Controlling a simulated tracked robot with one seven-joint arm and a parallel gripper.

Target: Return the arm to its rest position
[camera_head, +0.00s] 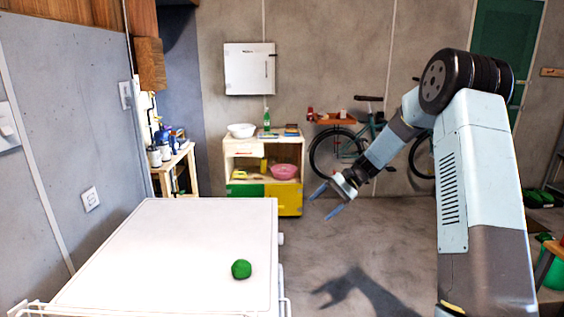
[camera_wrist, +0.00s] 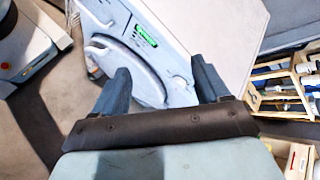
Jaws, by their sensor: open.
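My gripper (camera_head: 328,199) is open and empty in the head view. It hangs in the air to the right of the white-topped machine, with its two blue fingers spread apart. My arm is bent and raised at the right side of the picture. In the wrist view my gripper (camera_wrist: 160,84) also shows open, with nothing between the fingers. Beyond the fingers is the white front of a machine (camera_wrist: 165,30) with a round door and a small green display.
A green ball-like object (camera_head: 241,269) lies on the white machine top (camera_head: 150,240). A yellow and green cabinet (camera_head: 285,200) with a pink basin (camera_head: 284,172) stands at the back wall, beside a bicycle (camera_head: 335,152). A shelf with bottles (camera_head: 170,160) stands at left. The floor (camera_head: 350,240) below my gripper is clear.

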